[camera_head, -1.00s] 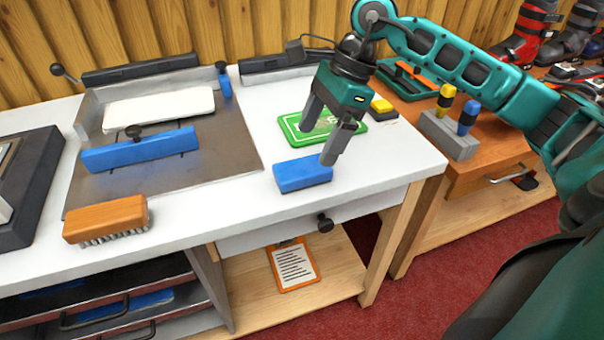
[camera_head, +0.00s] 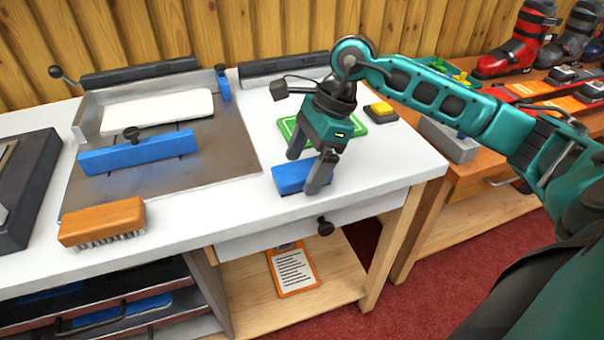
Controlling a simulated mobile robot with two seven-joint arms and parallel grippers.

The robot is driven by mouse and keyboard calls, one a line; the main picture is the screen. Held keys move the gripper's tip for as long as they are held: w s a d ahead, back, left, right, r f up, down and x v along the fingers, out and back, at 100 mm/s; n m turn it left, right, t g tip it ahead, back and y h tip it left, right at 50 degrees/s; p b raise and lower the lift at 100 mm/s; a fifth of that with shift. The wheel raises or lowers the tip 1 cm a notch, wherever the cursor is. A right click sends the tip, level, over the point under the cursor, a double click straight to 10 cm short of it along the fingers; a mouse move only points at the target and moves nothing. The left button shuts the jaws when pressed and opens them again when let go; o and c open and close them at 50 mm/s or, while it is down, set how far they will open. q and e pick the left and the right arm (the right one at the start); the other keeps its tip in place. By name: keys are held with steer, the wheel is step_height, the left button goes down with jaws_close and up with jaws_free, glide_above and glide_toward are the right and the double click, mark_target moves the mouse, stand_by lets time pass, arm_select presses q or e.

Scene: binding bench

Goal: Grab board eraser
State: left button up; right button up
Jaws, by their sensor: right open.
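The board eraser (camera_head: 286,181), a blue block, lies on the white bench top near its front edge. My right gripper (camera_head: 303,173) is open and points down at the eraser. One finger is at the eraser's far side and the other overlaps its near right part, hiding some of it. I cannot tell whether the fingers touch it. My left gripper is not in view.
A green card (camera_head: 372,127) lies behind the gripper, with a yellow-topped block (camera_head: 381,110) beside it. A wooden brush (camera_head: 102,222) and a metal plate with a blue bar (camera_head: 140,151) are to the left. The bench between brush and eraser is clear.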

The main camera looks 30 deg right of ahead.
steer(key=shift+f, duration=0.2)
steer(key=shift+c, duration=0.3)
steer(key=c, duration=1.1)
